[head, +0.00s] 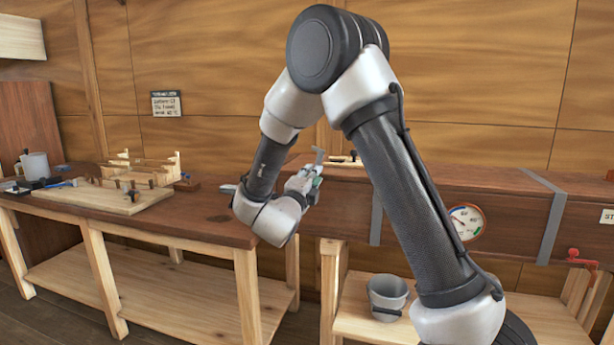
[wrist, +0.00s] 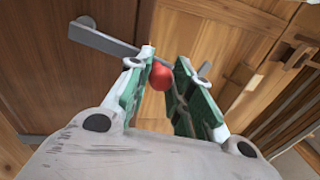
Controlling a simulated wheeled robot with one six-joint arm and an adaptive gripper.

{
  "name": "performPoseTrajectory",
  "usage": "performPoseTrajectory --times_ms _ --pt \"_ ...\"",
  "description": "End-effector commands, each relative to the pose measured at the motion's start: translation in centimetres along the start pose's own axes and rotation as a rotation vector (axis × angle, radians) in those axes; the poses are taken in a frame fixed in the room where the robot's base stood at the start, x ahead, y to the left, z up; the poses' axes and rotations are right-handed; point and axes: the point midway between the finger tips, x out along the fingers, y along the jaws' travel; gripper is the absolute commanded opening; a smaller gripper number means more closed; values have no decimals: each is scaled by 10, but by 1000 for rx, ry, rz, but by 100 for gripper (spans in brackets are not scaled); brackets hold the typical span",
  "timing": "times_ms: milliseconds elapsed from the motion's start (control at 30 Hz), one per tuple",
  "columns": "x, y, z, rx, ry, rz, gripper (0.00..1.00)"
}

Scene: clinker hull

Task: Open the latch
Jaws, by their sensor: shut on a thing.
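The latch shows in the wrist view as a grey metal bar (wrist: 104,39) across brown wood, running from the upper left toward my fingertips. A red knob (wrist: 160,77) sits between the green-padded fingers of my gripper (wrist: 164,62), which is shut on it. The fingers hide part of the bar. In the head view my gripper (head: 308,176) is at the left end of the long wooden box (head: 440,190). A small grey bar (head: 320,155) rises beside the fingers there. The red knob is hidden in that view.
A workbench (head: 210,222) with a board and a wooden jig (head: 140,172) stands at the left. The box carries grey straps (head: 376,220), a round gauge (head: 465,222) and a red valve (head: 581,259). A grey bucket (head: 388,296) stands on the low shelf below.

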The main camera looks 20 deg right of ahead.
Motion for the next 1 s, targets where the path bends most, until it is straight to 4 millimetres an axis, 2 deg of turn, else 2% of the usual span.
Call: performPoseTrajectory --times_ms 667,700,800,1000 --pt "-1 2 -5 63 13 4 0" --pt "-1 2 -5 63 13 4 26" --pt "0 2 -5 63 13 4 44" --pt "0 2 -5 64 13 3 45"
